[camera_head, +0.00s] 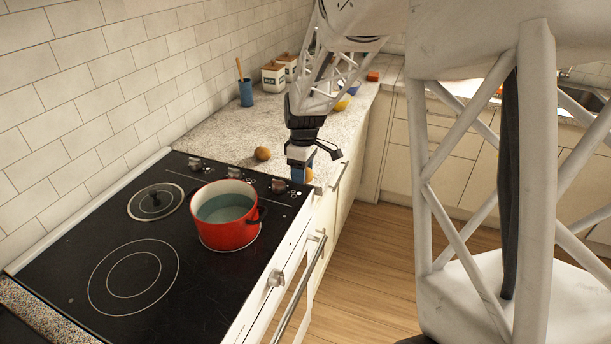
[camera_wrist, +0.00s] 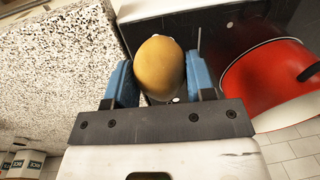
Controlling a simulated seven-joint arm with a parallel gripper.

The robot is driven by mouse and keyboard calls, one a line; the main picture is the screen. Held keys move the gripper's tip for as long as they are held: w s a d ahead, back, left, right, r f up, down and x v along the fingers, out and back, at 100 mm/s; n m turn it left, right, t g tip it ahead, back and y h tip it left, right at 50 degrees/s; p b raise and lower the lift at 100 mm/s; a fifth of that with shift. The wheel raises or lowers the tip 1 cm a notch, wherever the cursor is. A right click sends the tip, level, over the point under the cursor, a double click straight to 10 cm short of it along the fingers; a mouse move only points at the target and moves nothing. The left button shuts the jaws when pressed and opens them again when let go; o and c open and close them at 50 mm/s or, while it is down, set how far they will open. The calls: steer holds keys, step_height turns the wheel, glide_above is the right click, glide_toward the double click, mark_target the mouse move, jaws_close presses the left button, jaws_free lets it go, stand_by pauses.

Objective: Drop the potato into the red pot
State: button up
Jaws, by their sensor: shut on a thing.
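The potato (camera_wrist: 160,67) is yellow-brown and sits between the two blue fingers of my gripper (camera_wrist: 158,83), which are shut on it in the wrist view. In the head view my gripper (camera_head: 300,173) is by the counter's front edge, just beyond the cooktop's far right corner, and a small part of the potato (camera_head: 309,174) shows beside the fingers. The red pot (camera_head: 228,235) stands upright on the cooktop, nearer and to the left of my gripper, with a bluish inside. Its red side (camera_wrist: 268,82) also shows at the right in the wrist view.
A round brown item (camera_head: 262,153) lies on the speckled counter (camera_head: 215,129), left of my gripper. The black cooktop (camera_head: 95,235) has knobs along its far end. A blue utensil cup (camera_head: 246,93) and white canisters (camera_head: 273,77) stand farther back.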

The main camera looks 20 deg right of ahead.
steer(key=w+a+r+m, duration=0.4)
steer(key=w+a, duration=0.2)
steer(key=w, duration=0.3)
steer(key=w+a+r+m, duration=0.3)
steer(key=w+a+r, duration=0.2)
steer(key=w, duration=0.5)
steer(key=s+a+n, duration=0.3)
steer(key=s+a, duration=0.2)
steer(key=s, duration=0.7)
steer(key=s+a+n, duration=0.4)
steer(key=s, duration=0.7)
steer(key=shift+s+a+n, duration=0.3)
steer(key=shift+s+a, duration=0.05)
steer(key=shift+a, duration=0.05)
steer(key=shift+f, duration=2.9)
